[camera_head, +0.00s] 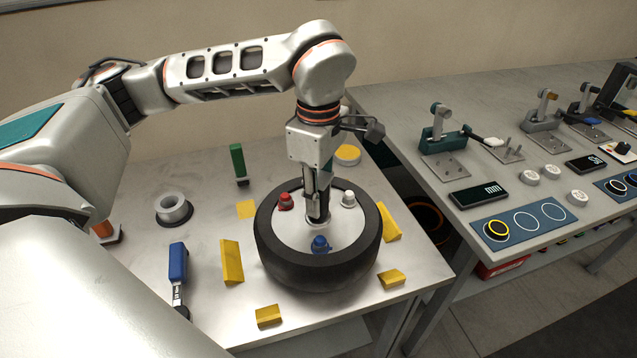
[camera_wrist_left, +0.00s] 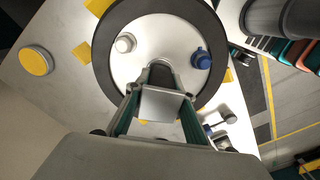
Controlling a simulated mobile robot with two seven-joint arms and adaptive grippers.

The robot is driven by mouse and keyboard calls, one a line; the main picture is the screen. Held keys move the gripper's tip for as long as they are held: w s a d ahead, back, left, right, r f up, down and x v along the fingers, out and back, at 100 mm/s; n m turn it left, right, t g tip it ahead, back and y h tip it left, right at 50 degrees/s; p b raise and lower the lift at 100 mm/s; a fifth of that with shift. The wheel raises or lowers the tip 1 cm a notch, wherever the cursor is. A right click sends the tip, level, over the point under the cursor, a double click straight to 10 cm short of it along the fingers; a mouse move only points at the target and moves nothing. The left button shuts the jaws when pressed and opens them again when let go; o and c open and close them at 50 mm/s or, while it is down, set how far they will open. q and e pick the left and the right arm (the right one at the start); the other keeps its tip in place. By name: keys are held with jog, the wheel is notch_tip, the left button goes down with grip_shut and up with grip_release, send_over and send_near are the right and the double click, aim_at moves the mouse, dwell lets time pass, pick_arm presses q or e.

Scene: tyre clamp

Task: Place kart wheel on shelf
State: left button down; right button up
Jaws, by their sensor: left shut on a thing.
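The kart wheel (camera_head: 315,275) has a black tyre and a pale disc with red, white and blue knobs. It lies flat among yellow blocks on the left metal table; I cannot tell whether it touches the table. My left gripper (camera_head: 318,212) comes straight down at the disc's centre and is shut on the wheel's hub, which the fingers mostly hide. In the left wrist view the wheel (camera_wrist_left: 106,75) surrounds the fingertips (camera_wrist_left: 160,72). A low shelf (camera_head: 470,288) shows under the right bench. My right gripper is not in view.
Around the wheel are yellow blocks (camera_head: 231,262), a blue-handled tool (camera_head: 178,265), a green-handled tool (camera_head: 237,160) and a metal ring (camera_head: 173,208). The right bench (camera_head: 400,120) holds clamps, black displays and blue mats. A red box (camera_head: 500,267) sits beneath it.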

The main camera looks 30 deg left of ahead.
pick_arm(q)
jog(key=shift+f, duration=0.6)
jog(key=c, duration=2.1)
grip_release()
jog(key=shift+f, duration=0.25)
jog(key=shift+c, duration=0.2)
jog(key=o, duration=0.4)
jog(key=shift+r, duration=0.1)
